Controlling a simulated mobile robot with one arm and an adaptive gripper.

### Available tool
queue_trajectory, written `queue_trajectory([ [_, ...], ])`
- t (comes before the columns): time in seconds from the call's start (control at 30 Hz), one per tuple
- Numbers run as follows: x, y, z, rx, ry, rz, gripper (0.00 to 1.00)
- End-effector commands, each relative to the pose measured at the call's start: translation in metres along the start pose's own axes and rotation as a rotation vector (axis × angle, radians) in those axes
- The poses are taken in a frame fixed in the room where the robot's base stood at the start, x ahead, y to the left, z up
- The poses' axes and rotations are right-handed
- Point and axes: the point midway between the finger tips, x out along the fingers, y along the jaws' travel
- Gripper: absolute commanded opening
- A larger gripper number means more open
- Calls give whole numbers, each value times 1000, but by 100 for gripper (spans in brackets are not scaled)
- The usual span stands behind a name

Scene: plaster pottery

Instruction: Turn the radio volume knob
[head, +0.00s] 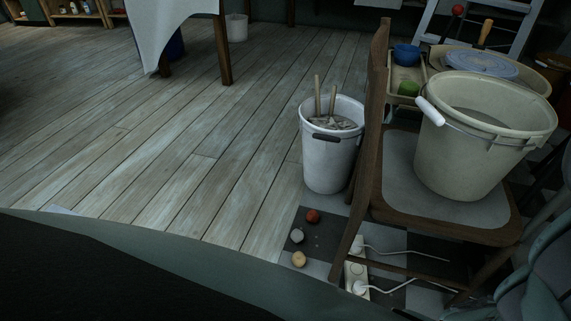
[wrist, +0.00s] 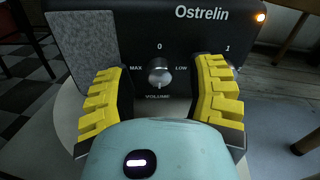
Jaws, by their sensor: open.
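The radio (wrist: 140,27) is a dark box marked "Ostrelin", with a grey speaker panel on its left, in the wrist view. Its volume knob (wrist: 159,72) is a round silver knob above the word "VOLUME", with MAX to its left and LOW to its right. My gripper (wrist: 158,75) is open, its yellow ribbed fingers on either side of the knob, with gaps between them and it. Whether the fingertips reach as far forward as the knob I cannot tell. Neither the radio nor the gripper can be made out in the head view.
A second knob (wrist: 232,60) is partly hidden behind the right finger. The radio stands on a pale round surface (wrist: 65,118). In the head view, a wooden chair (head: 392,205) bears a large bucket (head: 470,150); a white bucket (head: 328,160) stands beside it. Plank floor (head: 150,150) is clear.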

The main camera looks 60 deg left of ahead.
Motion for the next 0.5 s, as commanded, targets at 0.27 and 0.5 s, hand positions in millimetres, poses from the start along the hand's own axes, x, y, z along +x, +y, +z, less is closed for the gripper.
queue_trajectory([
  [0.27, 0, 0, 0, 0, 0, -1, 32],
  [0.5, 0, 0, 0, 0, -1, 0, 7],
])
